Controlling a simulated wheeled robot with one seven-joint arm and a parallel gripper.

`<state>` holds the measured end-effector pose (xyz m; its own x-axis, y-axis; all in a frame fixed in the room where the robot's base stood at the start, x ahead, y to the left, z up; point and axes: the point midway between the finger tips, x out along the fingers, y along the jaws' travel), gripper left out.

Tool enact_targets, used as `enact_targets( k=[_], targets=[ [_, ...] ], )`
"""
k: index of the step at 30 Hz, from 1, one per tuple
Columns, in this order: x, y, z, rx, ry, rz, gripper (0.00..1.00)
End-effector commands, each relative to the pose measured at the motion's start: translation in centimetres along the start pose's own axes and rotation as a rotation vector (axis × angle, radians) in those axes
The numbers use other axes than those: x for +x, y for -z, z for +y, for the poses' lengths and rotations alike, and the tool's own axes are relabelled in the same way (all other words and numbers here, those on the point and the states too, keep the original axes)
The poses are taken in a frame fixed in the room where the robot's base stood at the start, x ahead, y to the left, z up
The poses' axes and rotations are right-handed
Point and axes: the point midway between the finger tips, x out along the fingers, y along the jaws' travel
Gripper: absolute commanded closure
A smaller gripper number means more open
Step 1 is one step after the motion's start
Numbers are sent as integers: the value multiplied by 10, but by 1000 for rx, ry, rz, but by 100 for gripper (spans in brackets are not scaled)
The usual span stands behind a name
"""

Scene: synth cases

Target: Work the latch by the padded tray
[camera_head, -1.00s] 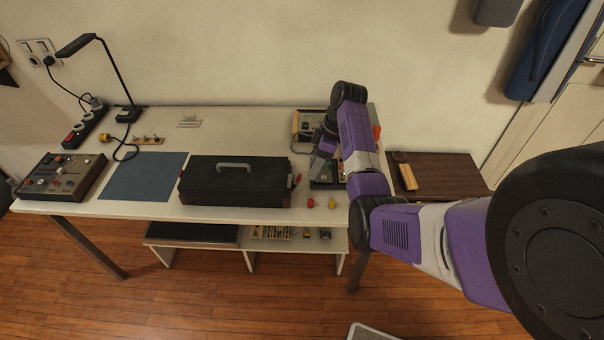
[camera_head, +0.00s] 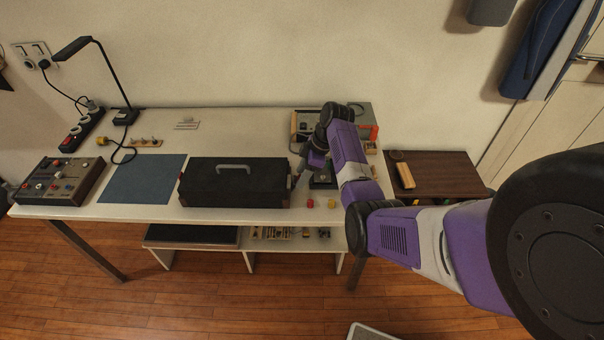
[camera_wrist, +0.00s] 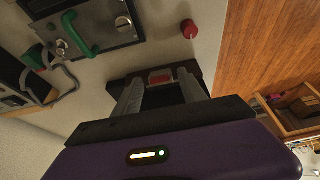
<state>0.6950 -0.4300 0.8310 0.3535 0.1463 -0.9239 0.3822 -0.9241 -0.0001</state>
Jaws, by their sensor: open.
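My gripper (camera_head: 298,176) is at the right end of the black case (camera_head: 235,190) with the grey handle, on the workbench. In the wrist view my gripper (camera_wrist: 160,85) is open, its two fingers apart. A small red piece (camera_wrist: 160,77) on a dark part shows between the fingertips; it may be the latch. I cannot tell whether the fingers touch it. A metal panel (camera_wrist: 105,22) with a green handle (camera_wrist: 80,35) lies beyond the fingers, upper left. I cannot make out for sure which thing is the padded tray.
A red knob-like piece (camera_wrist: 189,29) stands near the bench's front edge, close to the gripper; it also shows in the head view (camera_head: 310,204), beside a yellow one (camera_head: 332,203). A blue mat (camera_head: 143,178) lies left of the case. A brown side table (camera_head: 440,170) stands right.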

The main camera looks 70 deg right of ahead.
Motion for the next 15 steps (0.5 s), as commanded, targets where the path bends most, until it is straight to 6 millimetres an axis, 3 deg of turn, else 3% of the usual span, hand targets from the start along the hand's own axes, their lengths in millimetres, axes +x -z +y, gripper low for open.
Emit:
enact_targets(
  k=[7,15],
  targets=[
    [1,0,0,-1,0,0,51],
    [1,0,0,0,0,0,100]
  ],
)
